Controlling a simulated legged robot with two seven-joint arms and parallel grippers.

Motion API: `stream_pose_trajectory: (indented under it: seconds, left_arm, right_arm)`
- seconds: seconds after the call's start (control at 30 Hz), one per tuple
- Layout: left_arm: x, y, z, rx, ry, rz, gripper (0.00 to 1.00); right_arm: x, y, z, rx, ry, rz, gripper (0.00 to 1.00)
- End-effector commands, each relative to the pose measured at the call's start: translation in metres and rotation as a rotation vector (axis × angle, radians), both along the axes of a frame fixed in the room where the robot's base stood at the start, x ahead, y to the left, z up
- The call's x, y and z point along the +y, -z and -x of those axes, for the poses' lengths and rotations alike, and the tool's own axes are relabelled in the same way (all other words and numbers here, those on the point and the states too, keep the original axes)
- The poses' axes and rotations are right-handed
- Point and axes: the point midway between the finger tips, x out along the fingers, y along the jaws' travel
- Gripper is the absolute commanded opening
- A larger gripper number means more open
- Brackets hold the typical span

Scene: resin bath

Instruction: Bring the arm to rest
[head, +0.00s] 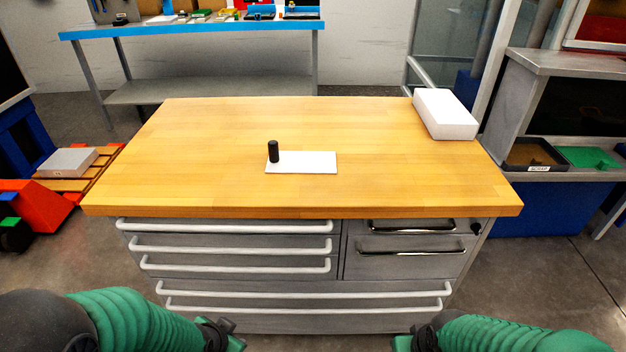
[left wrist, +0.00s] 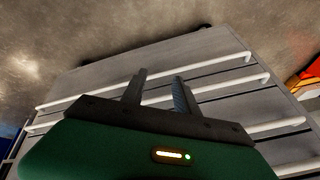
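My left arm comes in at the lower left of the head view, with its gripper (head: 222,335) low in front of the drawer cabinet, below the tabletop. In the left wrist view my left gripper (left wrist: 160,82) has its two fingers apart with nothing between them. My right arm comes in at the lower right of the head view; its gripper (head: 415,340) is at the bottom edge and its fingers are hard to make out. A black cylinder (head: 273,151) stands upright on the left part of a flat white plate (head: 312,162) on the wooden workbench (head: 200,140), away from both grippers.
A white box (head: 445,114) lies at the bench's back right corner. The drawer cabinet (head: 240,285) has protruding handles close to both grippers. A blue table (head: 190,30) stands behind. A shelf with trays (head: 532,154) is at the right, a pallet (head: 75,170) at the left.

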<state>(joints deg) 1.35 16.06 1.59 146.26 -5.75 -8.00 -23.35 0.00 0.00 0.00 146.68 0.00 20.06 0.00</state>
Motion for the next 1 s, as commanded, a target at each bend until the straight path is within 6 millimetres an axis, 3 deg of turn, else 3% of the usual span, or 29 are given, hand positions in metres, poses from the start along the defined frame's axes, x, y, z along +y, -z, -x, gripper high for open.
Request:
stream_pose_trajectory:
  seconds: [0.23, 0.3, 0.57, 0.83, 0.9, 1.0]
  left_arm:
    - [0.006, -0.055, 0.063, 0.211, -0.499, 0.156, 0.36]
    - [0.006, -0.091, 0.063, 0.217, -0.492, 0.151, 0.36]
    - [0.006, -0.182, 0.062, 0.217, -0.488, 0.149, 0.36]
    - [0.006, -0.322, 0.062, 0.217, -0.487, 0.149, 0.36]
    - [0.006, -0.349, 0.062, 0.217, -0.486, 0.148, 0.36]
    - [0.006, -0.371, 0.062, 0.218, -0.486, 0.148, 0.36]
  right_arm:
    - [0.000, 0.000, 0.000, 0.000, 0.000, 0.000, 0.54]
    - [0.000, -0.040, 0.000, 0.001, 0.000, 0.000, 0.54]
    - [0.000, -0.132, 0.000, 0.000, 0.000, 0.000, 0.54]
    - [0.000, -0.273, -0.001, -0.001, 0.000, 0.000, 0.54]
    - [0.000, -0.299, -0.001, -0.001, 0.000, 0.000, 0.54]
    - [0.000, -0.322, 0.000, -0.001, 0.000, 0.000, 0.54]
